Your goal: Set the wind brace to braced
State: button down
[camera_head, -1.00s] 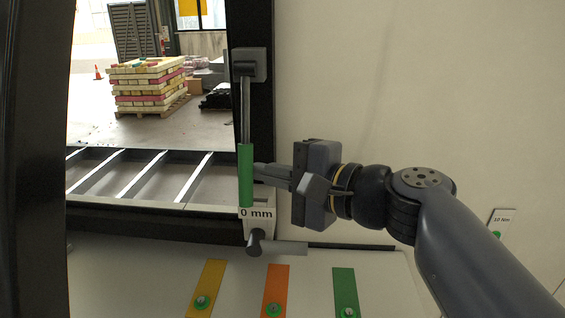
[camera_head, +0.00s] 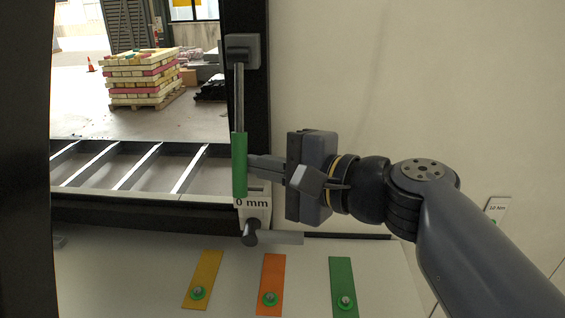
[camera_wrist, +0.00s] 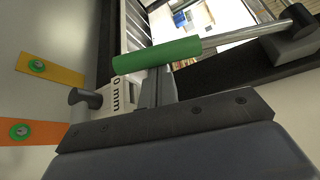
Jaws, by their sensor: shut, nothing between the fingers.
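A metal rod with a green sleeve (camera_head: 240,165) hangs nearly upright from a grey bracket (camera_head: 243,50) on the dark frame post. It may be the wind brace; no label names it. The sleeve also shows in the wrist view (camera_wrist: 157,55), with the rod running up to the right. My gripper (camera_head: 250,168) is shut and empty. Its fingertips, also in the wrist view (camera_wrist: 156,75), are at the right side of the sleeve, touching or very close; the sleeve is not between them.
Yellow (camera_head: 207,270), orange (camera_head: 272,275) and green (camera_head: 342,275) strips with round studs lie on the pale surface below. A small plate (camera_head: 497,209) is on the right wall.

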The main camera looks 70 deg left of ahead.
jog(key=shift+s+d+r+b, duration=0.2)
jog(key=shift+s+d+b, duration=0.05)
jog(key=shift+d, duration=0.25)
jog(key=shift+s+d+r+b, duration=0.15)
jog(key=shift+s+d+b, duration=0.1)
jog(key=shift+d, duration=0.2)
jog(key=s+d+r+p, duration=0.2)
jog(key=s+d+r, duration=0.1)
jog(key=d+r, duration=0.4)
jog(key=shift+s+d+r+p, duration=0.3)
jog(key=shift+r+p, duration=0.05)
jog(key=shift+r, duration=1.6)
notch_tip(320, 180, down, 5)
jog(key=w+b, duration=0.2)
jog(key=b, duration=0.2)
jog(key=w+d+r, duration=0.4)
jog(key=w, duration=0.2)
jog(key=shift+w+r, duration=0.25)
jog(key=shift+r, duration=0.15)
jog(key=shift+s, duration=0.1)
